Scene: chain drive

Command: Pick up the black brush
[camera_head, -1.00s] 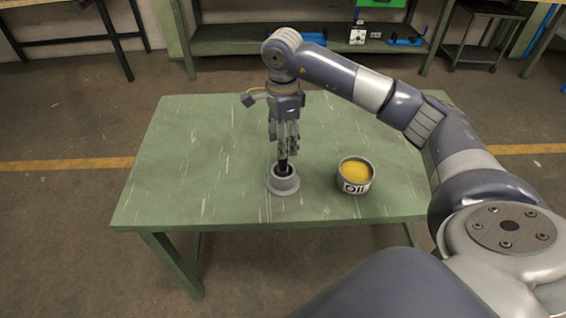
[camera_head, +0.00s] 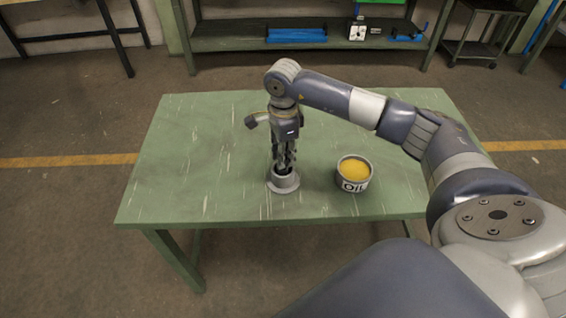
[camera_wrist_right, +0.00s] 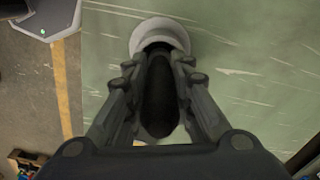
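The black brush (camera_wrist_right: 160,98) stands upright in a round grey holder with a wide base (camera_head: 284,184) on the green table. In the head view the brush is mostly hidden by my right gripper (camera_head: 284,163), which points straight down just above the holder. In the right wrist view, the fingers of my right gripper (camera_wrist_right: 159,72) stand on both sides of the brush handle. They look open, with narrow gaps beside the handle. The brush's lower end is hidden in the holder (camera_wrist_right: 160,32). My left gripper is not in view.
A grey tin labelled "Oil" with yellow contents (camera_head: 354,173) stands to the right of the holder. The rest of the green table (camera_head: 190,150) is clear. A green shelf (camera_head: 240,40) with blue items is behind it.

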